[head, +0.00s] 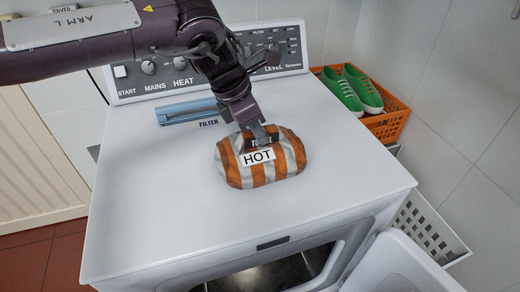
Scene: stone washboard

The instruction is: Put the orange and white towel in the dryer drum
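The orange and white striped towel (228,171) lies bundled on the white top of the dryer (140,190). A white label reading "HOT" shows on its front. My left gripper (262,139) points down from above, with its fingertips at the towel's upper middle. The fingertips are partly hidden, so I cannot tell whether they are shut on the towel or only touch it. The dryer door (400,268) hangs open at the lower right. Part of the metallic drum (268,277) shows through the front opening at the bottom edge. My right gripper is not in view.
The control panel (200,72) with knobs runs along the dryer's back, with a blue filter handle (185,111) in front. An orange crate (388,124) holding green shoes (362,90) stands at the right, above a white perforated basket (428,228). The dryer top around the towel is clear.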

